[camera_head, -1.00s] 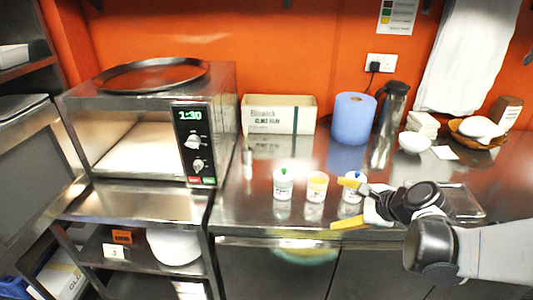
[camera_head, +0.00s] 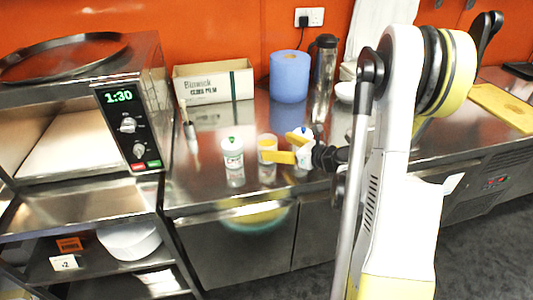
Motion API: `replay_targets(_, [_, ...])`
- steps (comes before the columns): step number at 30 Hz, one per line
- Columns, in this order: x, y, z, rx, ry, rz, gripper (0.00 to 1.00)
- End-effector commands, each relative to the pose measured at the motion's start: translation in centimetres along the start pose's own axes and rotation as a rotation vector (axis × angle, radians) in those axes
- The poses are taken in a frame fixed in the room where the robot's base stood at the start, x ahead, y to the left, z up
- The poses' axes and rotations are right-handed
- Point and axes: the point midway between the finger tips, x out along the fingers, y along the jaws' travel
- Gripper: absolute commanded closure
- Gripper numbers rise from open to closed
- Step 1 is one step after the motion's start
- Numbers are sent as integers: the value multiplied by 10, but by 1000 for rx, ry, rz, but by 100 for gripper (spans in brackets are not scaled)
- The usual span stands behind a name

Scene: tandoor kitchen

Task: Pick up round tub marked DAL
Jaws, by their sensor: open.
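Three small round white tubs stand in a row on the steel counter. The left tub (camera_head: 232,155) has a green top, the middle tub (camera_head: 266,143) has a yellow top, and the right tub (camera_head: 307,132) shows some blue at its top. Their labels are too small to read, so I cannot tell which is marked DAL. My gripper (camera_head: 276,146) is open, with yellow fingers pointing left. Its fingers overlap the middle and right tubs in the picture and partly hide the right one. I cannot tell whether they touch either tub.
A steel oven (camera_head: 128,110) stands left. A cardboard box (camera_head: 213,82), blue paper roll (camera_head: 289,77) and steel flask (camera_head: 325,65) stand behind the tubs. A slim upright object (camera_head: 189,128) stands near the oven. Counter (camera_head: 200,185) before the green-topped tub is clear.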

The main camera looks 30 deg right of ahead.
Motion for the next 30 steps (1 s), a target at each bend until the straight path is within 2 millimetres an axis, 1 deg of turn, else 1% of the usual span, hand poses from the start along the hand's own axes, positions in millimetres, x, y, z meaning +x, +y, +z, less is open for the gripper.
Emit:
replay_targets(3, [20, 0, 4, -2, 0, 4, 11])
replay_targets(6, [35, 0, 7, -3, 0, 3, 11])
replay_targets(9, [44, -1, 7, -2, 1, 1, 11])
replay_targets(12, [47, -1, 8, -2, 1, 0, 11])
replay_targets(17, [47, -1, 9, -2, 1, 0, 11])
replay_targets(18, [47, -1, 9, -2, 1, 0, 23])
replay_targets(20, [47, -1, 9, -2, 1, 0, 41])
replay_targets(21, [46, -1, 9, -2, 1, 0, 54])
replay_targets(23, [46, -1, 9, -2, 1, 0, 72])
replay_targets(24, [46, -1, 9, -2, 1, 0, 80])
replay_targets(30, [46, -1, 9, -2, 0, 0, 80])
